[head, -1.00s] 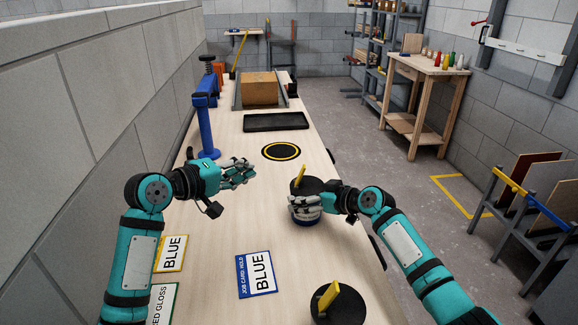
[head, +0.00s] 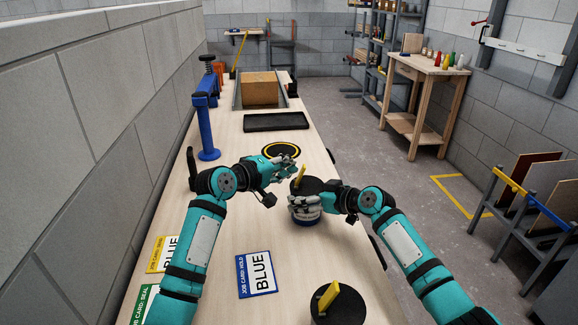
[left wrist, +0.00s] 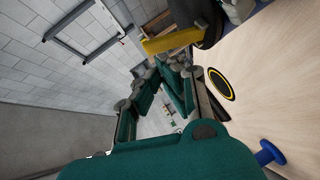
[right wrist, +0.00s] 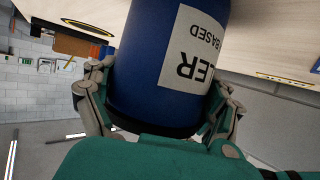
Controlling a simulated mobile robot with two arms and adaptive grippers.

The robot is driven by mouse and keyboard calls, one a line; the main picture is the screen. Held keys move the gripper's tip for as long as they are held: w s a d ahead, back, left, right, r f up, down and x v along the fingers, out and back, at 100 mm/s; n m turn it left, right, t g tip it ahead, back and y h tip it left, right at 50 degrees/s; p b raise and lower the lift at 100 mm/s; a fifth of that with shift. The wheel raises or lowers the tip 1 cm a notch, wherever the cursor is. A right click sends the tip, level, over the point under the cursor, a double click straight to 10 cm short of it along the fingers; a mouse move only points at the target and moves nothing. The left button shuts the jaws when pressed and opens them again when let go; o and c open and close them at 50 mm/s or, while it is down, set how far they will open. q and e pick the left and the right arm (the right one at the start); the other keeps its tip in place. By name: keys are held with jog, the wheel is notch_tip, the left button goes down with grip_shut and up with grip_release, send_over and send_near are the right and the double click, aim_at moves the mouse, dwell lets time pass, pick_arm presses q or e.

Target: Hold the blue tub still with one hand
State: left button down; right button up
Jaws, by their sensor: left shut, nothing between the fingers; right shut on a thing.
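The blue tub (head: 306,221) stands upright on the bench, with a dark top (head: 318,186) and a yellow stick (head: 300,177) rising from it. My right gripper (head: 303,207) is shut around its side. In the right wrist view the tub (right wrist: 140,70) sits between the fingers, its white label partly visible. My left gripper (head: 285,163) is shut and empty, just beyond and left of the tub's top, close to the stick. In the left wrist view the yellow stick (left wrist: 172,39) and dark top (left wrist: 208,22) are near the fingers (left wrist: 175,80), apart from them.
Another dark-topped tub (head: 340,302) with a yellow stick stands at the near right edge. A blue-bordered BLUE card (head: 257,274) lies mid-bench, with other cards at left. A yellow-ringed black disc (head: 283,149), black tray (head: 276,122) and blue clamp-like stand (head: 206,125) are farther back.

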pick_arm(q)
jog(key=shift+d+f, duration=0.1)
jog(key=shift+d, duration=0.15)
pick_arm(e)
jog(key=shift+f, duration=0.1)
